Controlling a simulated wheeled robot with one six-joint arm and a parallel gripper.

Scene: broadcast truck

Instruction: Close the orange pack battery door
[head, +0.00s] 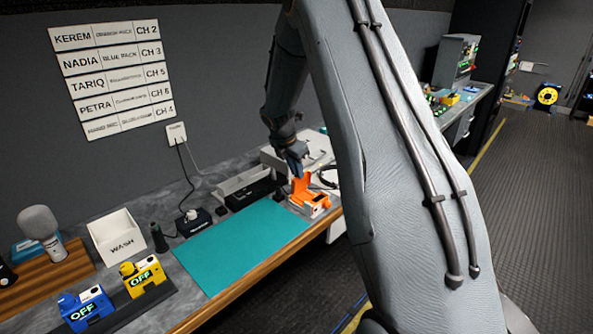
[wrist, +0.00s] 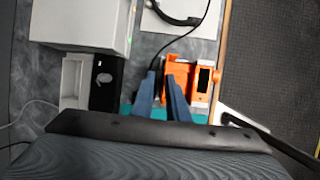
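The orange pack (head: 311,203) lies at the far right end of the teal mat in the head view, with its orange battery door (head: 301,187) standing up, open. My gripper (head: 297,170) is just above and behind the raised door, pointing down. In the wrist view the pack (wrist: 203,78) lies right of my fingers, its dark screen facing up. My gripper (wrist: 161,76) shows two blue-grey fingers apart, with nothing held between them. The right fingertip overlaps the left edge of the orange part; I cannot tell whether they touch.
The teal mat (head: 240,245) is bare. A blue pack (head: 86,309) and a yellow pack (head: 143,277), both reading OFF, stand at the near left. A WASH box (head: 117,237) and a black charger (head: 194,222) are behind the mat. A black cable (wrist: 178,40) runs near the orange pack.

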